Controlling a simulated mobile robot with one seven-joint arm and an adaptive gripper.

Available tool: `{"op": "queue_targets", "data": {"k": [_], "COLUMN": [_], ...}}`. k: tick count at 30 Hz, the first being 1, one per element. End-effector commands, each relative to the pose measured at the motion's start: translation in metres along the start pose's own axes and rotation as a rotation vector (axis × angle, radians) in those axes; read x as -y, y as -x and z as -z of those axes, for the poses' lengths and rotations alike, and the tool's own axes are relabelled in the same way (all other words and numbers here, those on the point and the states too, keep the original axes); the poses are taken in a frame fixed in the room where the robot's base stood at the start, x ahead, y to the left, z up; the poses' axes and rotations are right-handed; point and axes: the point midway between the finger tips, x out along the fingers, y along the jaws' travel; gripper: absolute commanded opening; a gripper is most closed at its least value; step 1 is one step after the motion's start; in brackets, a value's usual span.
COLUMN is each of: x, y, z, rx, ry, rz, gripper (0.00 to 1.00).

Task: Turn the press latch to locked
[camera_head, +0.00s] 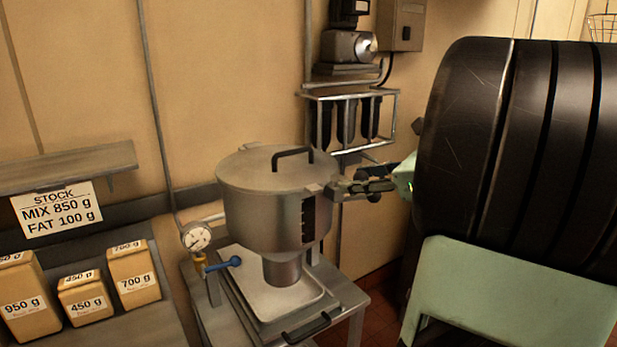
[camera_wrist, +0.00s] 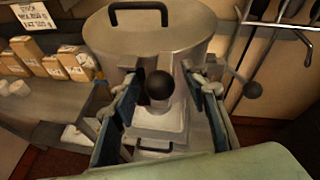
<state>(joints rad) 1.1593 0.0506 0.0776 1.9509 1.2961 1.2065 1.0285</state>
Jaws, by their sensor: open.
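The press is a grey metal pot (camera_head: 262,205) with a flat lid and a black lid handle (camera_head: 292,157). In the wrist view the pot (camera_wrist: 150,50) fills the top middle. A dark round knob (camera_wrist: 159,86) on a light stem shows in front of the pot's side; it looks like the latch, though its setting cannot be told. My gripper (camera_head: 340,189) is at the pot's right side. In the wrist view its open fingers (camera_wrist: 162,100) stand on either side of the knob, with gaps visible. Contact cannot be told. In the head view the knob is not clearly seen.
A white tray (camera_head: 262,301) lies below the pot on a metal stand. A gauge (camera_head: 196,236) and blue-handled valve (camera_head: 225,263) are at its left. Labelled boxes (camera_head: 85,300) stand on the left counter. A rack with hanging tools (camera_head: 347,118) is behind.

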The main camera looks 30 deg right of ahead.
Motion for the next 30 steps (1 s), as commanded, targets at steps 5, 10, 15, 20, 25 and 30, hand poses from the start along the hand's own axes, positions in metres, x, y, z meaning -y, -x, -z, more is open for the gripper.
{"op": "queue_targets", "data": {"k": [5,10,15,20,25,30], "x": [-0.0001,0.0000,0.0000,0.0001,0.0002,0.0011], "y": [-0.0003,-0.0001,0.0000,0.0001,0.0001,-0.0003], "z": [0.0002,0.0002,0.0003,0.0002,0.0003,0.0002], "rx": [0.000,0.000,0.000,-0.001,-0.001,-0.001], "ry": [0.000,0.000,0.000,0.000,0.000,-0.001], "rz": [0.000,0.000,0.000,0.000,0.000,0.003], "gripper": [0.41,0.26,0.07,0.00,0.00,0.00]}}
